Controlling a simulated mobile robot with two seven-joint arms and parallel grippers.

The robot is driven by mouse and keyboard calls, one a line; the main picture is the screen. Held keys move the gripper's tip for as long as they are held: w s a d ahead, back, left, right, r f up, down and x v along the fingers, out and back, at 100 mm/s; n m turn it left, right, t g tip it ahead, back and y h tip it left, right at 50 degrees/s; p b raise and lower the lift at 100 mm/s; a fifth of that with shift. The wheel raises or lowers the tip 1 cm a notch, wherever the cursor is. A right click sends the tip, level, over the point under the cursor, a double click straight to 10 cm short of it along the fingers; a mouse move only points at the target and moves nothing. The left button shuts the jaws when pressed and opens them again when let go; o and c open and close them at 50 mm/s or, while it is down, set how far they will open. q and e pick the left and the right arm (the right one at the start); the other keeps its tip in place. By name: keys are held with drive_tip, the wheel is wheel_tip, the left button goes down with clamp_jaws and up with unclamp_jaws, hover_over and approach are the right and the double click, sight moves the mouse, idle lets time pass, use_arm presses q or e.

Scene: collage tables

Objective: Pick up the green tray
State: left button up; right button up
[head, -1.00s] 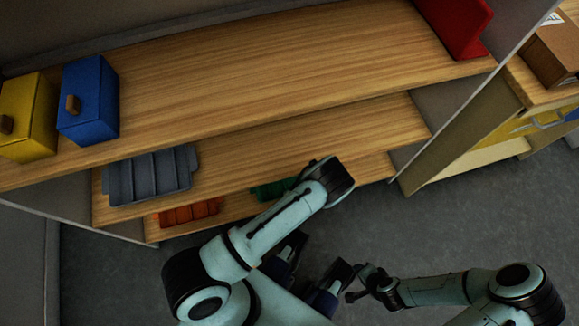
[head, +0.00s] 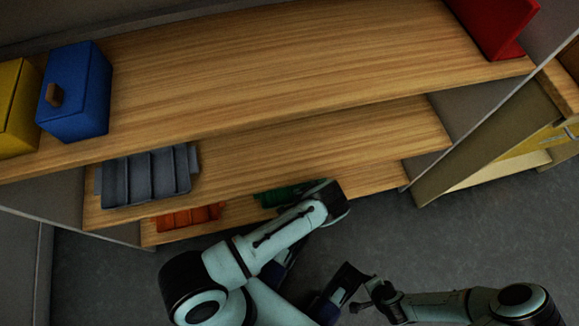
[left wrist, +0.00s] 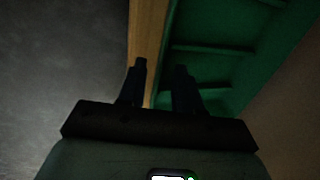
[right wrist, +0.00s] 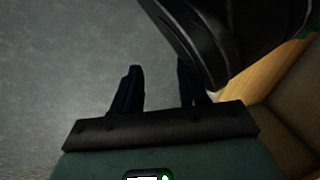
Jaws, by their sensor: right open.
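The green tray (head: 285,194) sits at the front edge of the lowest visible wooden shelf in the head view, partly hidden by my left arm. In the left wrist view the ribbed green tray (left wrist: 212,45) fills the upper right. My left gripper (left wrist: 160,72) is open, its two dark fingers apart. The tray's near edge lies between or just beyond them; I cannot tell if they touch it. My right gripper (right wrist: 159,72) is open and empty, above the grey floor.
A grey tray (head: 150,177) lies on the middle shelf and an orange tray (head: 190,217) on the lowest. Blue (head: 80,95) and yellow (head: 15,110) boxes and a red object (head: 495,25) stand on the top shelf. The grey floor (head: 480,215) at right is clear.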

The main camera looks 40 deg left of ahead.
use_arm(q)
drive_tip(key=b+x, duration=0.1)
drive_tip(key=x, duration=0.2)
drive_tip(key=shift+r, duration=0.1)
use_arm(e)
drive_tip(key=s+f, duration=0.1)
drive_tip(key=s+f+g, duration=0.1)
drive_tip(key=shift+s+d+f, duration=0.1)
drive_tip(key=shift+s+d, duration=0.1)
drive_tip(key=shift+s, duration=0.1)
use_arm(q)
drive_tip(key=shift+c, duration=0.3)
clamp_jaws()
drive_tip(key=shift+d, duration=0.1)
